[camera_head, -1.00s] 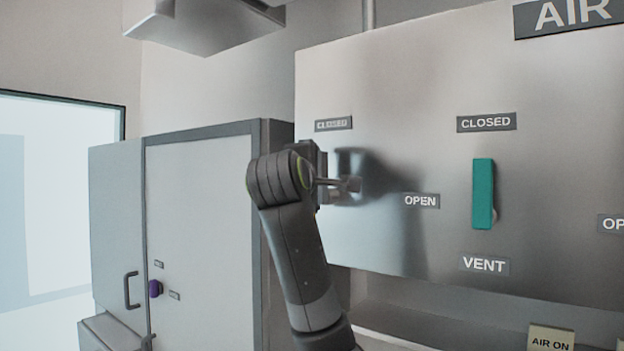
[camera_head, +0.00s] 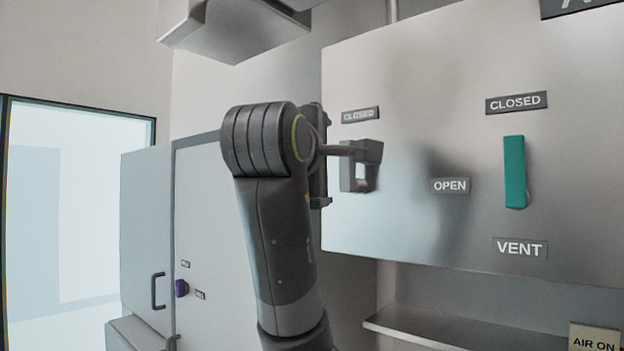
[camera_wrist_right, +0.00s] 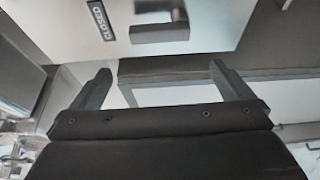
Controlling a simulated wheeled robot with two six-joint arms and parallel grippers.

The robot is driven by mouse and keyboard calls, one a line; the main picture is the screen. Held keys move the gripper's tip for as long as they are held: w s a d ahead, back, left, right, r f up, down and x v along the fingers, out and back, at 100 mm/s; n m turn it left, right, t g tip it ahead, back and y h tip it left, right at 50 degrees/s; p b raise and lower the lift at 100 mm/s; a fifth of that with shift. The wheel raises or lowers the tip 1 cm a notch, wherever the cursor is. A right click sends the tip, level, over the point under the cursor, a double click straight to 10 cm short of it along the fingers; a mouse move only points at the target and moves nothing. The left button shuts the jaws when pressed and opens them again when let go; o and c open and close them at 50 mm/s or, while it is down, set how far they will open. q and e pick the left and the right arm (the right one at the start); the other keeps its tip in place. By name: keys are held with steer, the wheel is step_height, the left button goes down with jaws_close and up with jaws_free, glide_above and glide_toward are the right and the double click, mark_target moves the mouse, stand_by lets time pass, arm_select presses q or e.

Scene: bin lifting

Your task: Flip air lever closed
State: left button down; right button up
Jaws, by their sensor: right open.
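A grey lever handle (camera_wrist_right: 160,33) shows at the top of the right wrist view, beside a CLOSED label (camera_wrist_right: 100,20). My right gripper (camera_wrist_right: 160,75) is open, with the handle beyond its fingertips and nothing between them. In the head view my right gripper (camera_head: 361,165) is in front of the left part of the metal panel (camera_head: 430,90), just below a CLOSED label (camera_head: 360,115). A teal lever (camera_head: 515,172) hangs upright between CLOSED and VENT labels.
An OPEN label (camera_head: 450,186) lies right of my gripper. A ledge (camera_head: 440,328) runs below the panel, with an AIR ON tag (camera_head: 594,339) at lower right. A grey cabinet (camera_head: 205,230) stands behind my arm at left. A hood (camera_head: 235,28) hangs above.

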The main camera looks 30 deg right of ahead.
arm_select(q)
step_height(320, 180, down, 2)
steer(key=shift+f+b, duration=0.2)
steer(key=shift+b, duration=0.55)
arm_select(e)
steer(key=v, duration=0.5)
steer(key=shift+s, duration=0.15)
